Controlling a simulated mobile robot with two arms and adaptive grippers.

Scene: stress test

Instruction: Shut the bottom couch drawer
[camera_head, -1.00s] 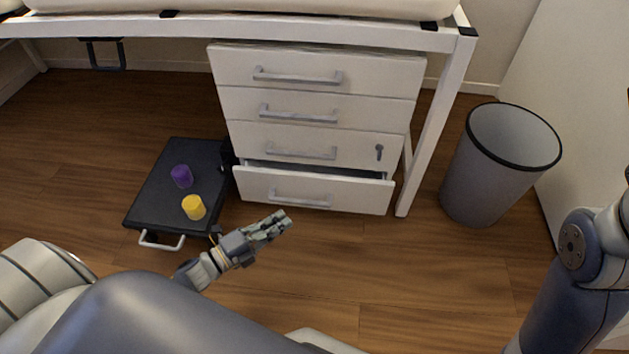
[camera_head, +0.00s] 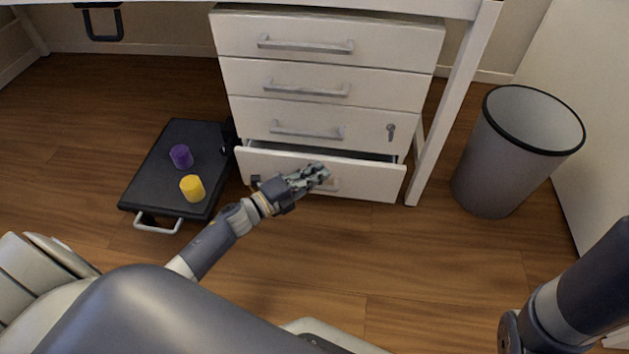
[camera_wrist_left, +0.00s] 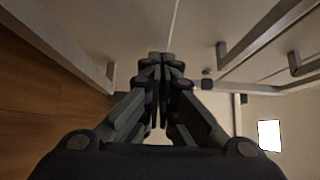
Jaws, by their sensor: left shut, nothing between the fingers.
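The white drawer unit stands under the bed-like frame, and its bottom drawer (camera_head: 375,179) is pulled out part of the way, with a dark gap above its front. The drawers above it look closed. My left gripper (camera_head: 322,173) is shut and empty, in front of the bottom drawer's front and hiding part of its handle. I cannot tell if it touches the drawer. In the left wrist view the shut fingers (camera_wrist_left: 160,62) point toward a pale surface with metal bars. My right gripper is not in view; only my right arm shows at the lower right.
A black wheeled platform (camera_head: 150,185) with a purple cylinder (camera_head: 181,157) and a yellow cylinder (camera_head: 192,188) lies left of the drawers. A grey bin (camera_head: 500,165) stands to the right, beyond the white frame leg (camera_head: 452,105). The wooden floor in front is clear.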

